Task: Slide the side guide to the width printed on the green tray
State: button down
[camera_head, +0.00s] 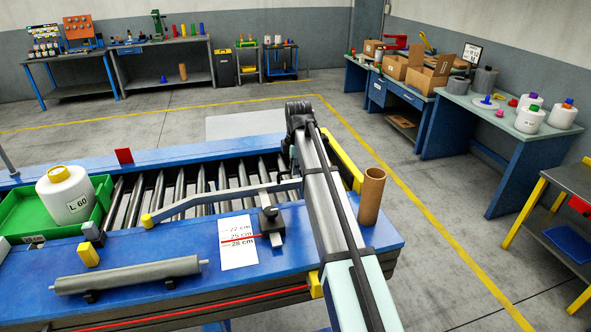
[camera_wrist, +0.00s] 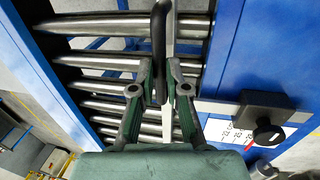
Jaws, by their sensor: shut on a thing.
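The side guide is a long pale grey bar (camera_head: 225,202) with a yellow end, lying along the rollers. In the wrist view my gripper (camera_wrist: 161,78) is shut on a dark upright handle (camera_wrist: 161,30) beside the guide's pale edge (camera_wrist: 180,60). My arm hides the gripper in the head view.
A grey roller (camera_head: 128,275) lies on the blue front edge, near a yellow block (camera_head: 88,254). A brown cardboard tube (camera_head: 371,196) stands at the right end of the conveyor. The rollers between the tray and my arm carry no load.

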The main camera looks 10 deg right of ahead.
jog(key=c, duration=1.2)
grip_release()
jog(key=r, duration=0.4)
jog(key=s+r, duration=0.1)
jog(key=r, duration=0.3)
jog(key=s+r, duration=0.1)
jog(key=r, duration=0.2)
jog(key=shift+s+d+r, duration=0.1)
jog(key=shift+s+r, duration=0.05)
jog(key=shift+r, duration=0.25)
